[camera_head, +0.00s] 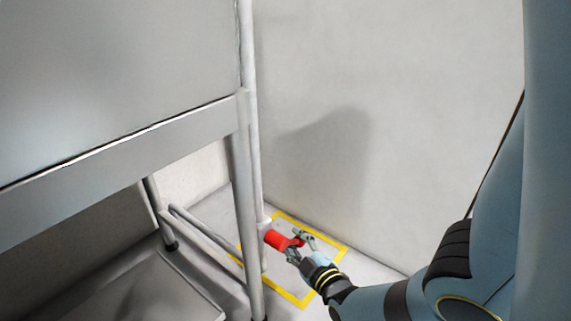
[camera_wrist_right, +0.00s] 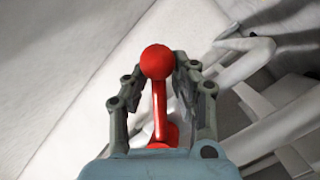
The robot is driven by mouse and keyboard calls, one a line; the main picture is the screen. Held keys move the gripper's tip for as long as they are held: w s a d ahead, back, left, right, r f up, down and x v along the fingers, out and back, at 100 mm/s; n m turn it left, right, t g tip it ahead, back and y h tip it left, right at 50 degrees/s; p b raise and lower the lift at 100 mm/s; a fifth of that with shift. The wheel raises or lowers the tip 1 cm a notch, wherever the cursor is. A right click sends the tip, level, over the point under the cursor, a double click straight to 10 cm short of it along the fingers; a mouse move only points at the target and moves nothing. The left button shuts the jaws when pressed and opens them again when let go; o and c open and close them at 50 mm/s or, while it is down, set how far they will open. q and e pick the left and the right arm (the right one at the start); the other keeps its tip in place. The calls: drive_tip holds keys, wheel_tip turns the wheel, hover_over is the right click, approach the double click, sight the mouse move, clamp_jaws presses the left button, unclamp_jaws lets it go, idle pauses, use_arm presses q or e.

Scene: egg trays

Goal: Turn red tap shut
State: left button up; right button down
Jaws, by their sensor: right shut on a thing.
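The red tap (camera_head: 277,239) is on a thin upright pipe (camera_head: 257,150) beside the metal frame, low down near the floor. In the right wrist view its lever (camera_wrist_right: 158,105) ends in a round red knob (camera_wrist_right: 157,62). My right gripper (camera_head: 297,245) is at the tap, and in the right wrist view its fingers (camera_wrist_right: 158,85) stand on both sides of the lever. It is shut on the lever. Part of the tap's body is hidden behind my gripper in the right wrist view. My left gripper is not in view.
A large metal cabinet or table (camera_head: 110,155) with legs and rails fills the left side. A yellow outline (camera_head: 329,262) marks the floor around the tap. A pale wall (camera_head: 420,130) stands behind. Bare floor shows right of the tap.

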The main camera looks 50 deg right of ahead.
drive_tip(key=r+n, duration=0.1)
drive_tip(key=d+r+n+t+h, duration=0.1)
drive_tip(key=n, duration=0.1)
drive_tip(key=shift+d+b, duration=0.3)
drive_tip(key=shift+b, duration=0.1)
drive_tip(key=r+n, duration=0.1)
drive_tip(key=r+n+t, duration=0.1)
drive_tip(key=n, duration=0.1)
drive_tip(key=shift+d+t, duration=0.25)
drive_tip(key=shift+t, duration=0.05)
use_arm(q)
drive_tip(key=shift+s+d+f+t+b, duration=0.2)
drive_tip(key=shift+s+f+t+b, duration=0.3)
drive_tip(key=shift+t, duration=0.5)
use_arm(e)
drive_tip(key=shift+r+n+t, duration=0.4)
drive_tip(key=shift+r+n, duration=0.2)
drive_tip(key=shift+n, duration=0.4)
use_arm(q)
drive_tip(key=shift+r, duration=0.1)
use_arm(e)
drive_tip(key=shift+r, duration=0.1)
drive_tip(key=c, duration=1)
unclamp_jaws()
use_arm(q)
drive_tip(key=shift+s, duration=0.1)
use_arm(e)
drive_tip(key=shift+o, duration=0.3)
